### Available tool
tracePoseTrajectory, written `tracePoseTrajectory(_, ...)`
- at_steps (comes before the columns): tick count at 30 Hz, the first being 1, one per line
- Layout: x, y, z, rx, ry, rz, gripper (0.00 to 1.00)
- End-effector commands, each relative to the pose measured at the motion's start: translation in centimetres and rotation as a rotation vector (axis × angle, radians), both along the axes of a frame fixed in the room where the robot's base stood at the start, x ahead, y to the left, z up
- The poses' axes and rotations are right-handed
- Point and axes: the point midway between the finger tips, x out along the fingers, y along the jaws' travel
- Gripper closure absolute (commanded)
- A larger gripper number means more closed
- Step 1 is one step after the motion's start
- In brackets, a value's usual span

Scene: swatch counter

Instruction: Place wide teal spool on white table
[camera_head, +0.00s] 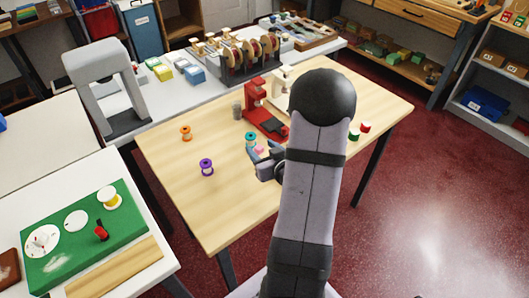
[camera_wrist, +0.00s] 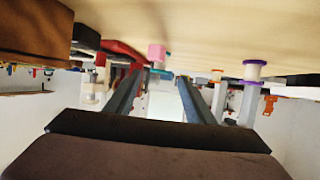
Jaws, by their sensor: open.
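A teal spool (camera_head: 251,138) stands on the wooden table (camera_head: 185,210), just beyond my gripper (camera_head: 262,160). A small pink block (camera_head: 259,149) is close to it, between the spool and my gripper. In the wrist view the open fingers (camera_wrist: 157,95) are empty, with the teal spool's edge (camera_wrist: 158,72) and the pink block (camera_wrist: 157,54) ahead of them. That view appears upside down, and most of the spool is hidden there. A white table (camera_head: 80,167) at the left carries a green mat (camera_head: 130,225).
An orange spool (camera_head: 186,133) and a purple spool (camera_head: 207,167) stand left of my gripper. A red machine (camera_head: 265,118) is close behind the teal spool.

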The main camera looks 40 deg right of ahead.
Motion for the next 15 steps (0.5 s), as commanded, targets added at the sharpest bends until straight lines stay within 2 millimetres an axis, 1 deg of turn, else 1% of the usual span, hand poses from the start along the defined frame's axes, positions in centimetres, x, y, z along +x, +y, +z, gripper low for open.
tracePoseTrajectory(3, -1.1, 0.2, 0.5, -0.001, 0.0, -0.002, 0.51)
tracePoseTrajectory(6, -1.6, 0.3, 0.7, -0.001, 0.0, -0.001, 0.51)
tracePoseTrajectory(9, -1.8, 0.4, 0.8, 0.0, 0.0, 0.0, 0.51)
tracePoseTrajectory(10, -1.9, 0.5, 0.8, 0.0, 0.0, 0.001, 0.47)
tracePoseTrajectory(15, -1.9, 0.5, 0.8, 0.0, 0.0, 0.001, 0.47)
